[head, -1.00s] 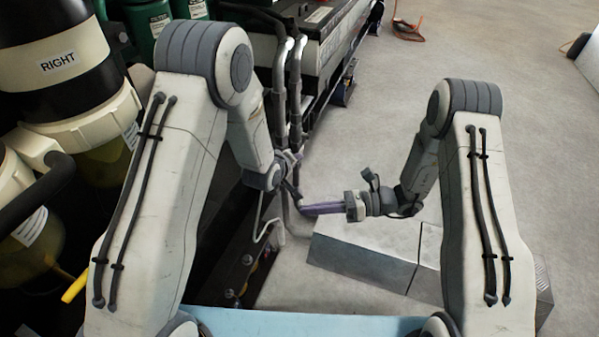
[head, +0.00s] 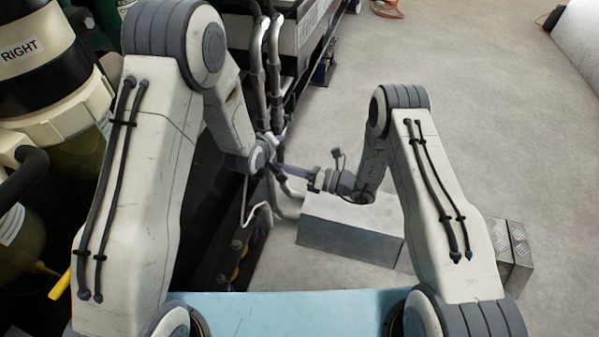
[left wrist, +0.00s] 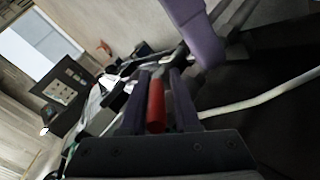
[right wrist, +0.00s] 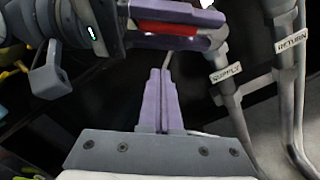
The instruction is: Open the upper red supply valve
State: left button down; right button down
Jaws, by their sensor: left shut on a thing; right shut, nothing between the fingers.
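The red valve handle (left wrist: 155,106) lies between the fingers of my left gripper (left wrist: 160,95) in the left wrist view. It also shows as a red bar (right wrist: 168,29) between those purple fingers at the top of the right wrist view. The left gripper is shut on it, beside the pipe labelled SUPPLY (right wrist: 226,73). My right gripper (right wrist: 159,75) is shut and empty, its fingertips just below the left gripper in that view. In the head view the right fingers (head: 292,172) point left toward the pipes. The valve body is mostly hidden.
A second pipe labelled RETURN (right wrist: 291,42) runs to the right of the supply pipe. A grey metal box (head: 345,228) stands on the floor below my right gripper. The floor at the back right is open.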

pick_arm(q)
jog(key=shift+w+d+r, duration=0.25)
jog(key=shift+d+r, duration=0.1)
pick_arm(e)
jog(key=shift+w+d+r, duration=0.1)
jog(key=shift+w+r, duration=0.45)
jog(key=shift+r, duration=0.2)
jog(key=shift+w+d+r, duration=0.1)
jog(key=shift+w+r, duration=0.45)
jog(key=shift+r, duration=0.15)
jog(key=shift+w+r, duration=0.4)
jog(key=shift+r, duration=0.25)
pick_arm(q)
jog(key=c, duration=0.8)
grip_release()
jog(key=shift+f, duration=0.1)
pick_arm(e)
jog(key=shift+f, duration=0.1)
pick_arm(q)
jog(key=shift+a+f, duration=0.1)
jog(key=shift+a, duration=0.1)
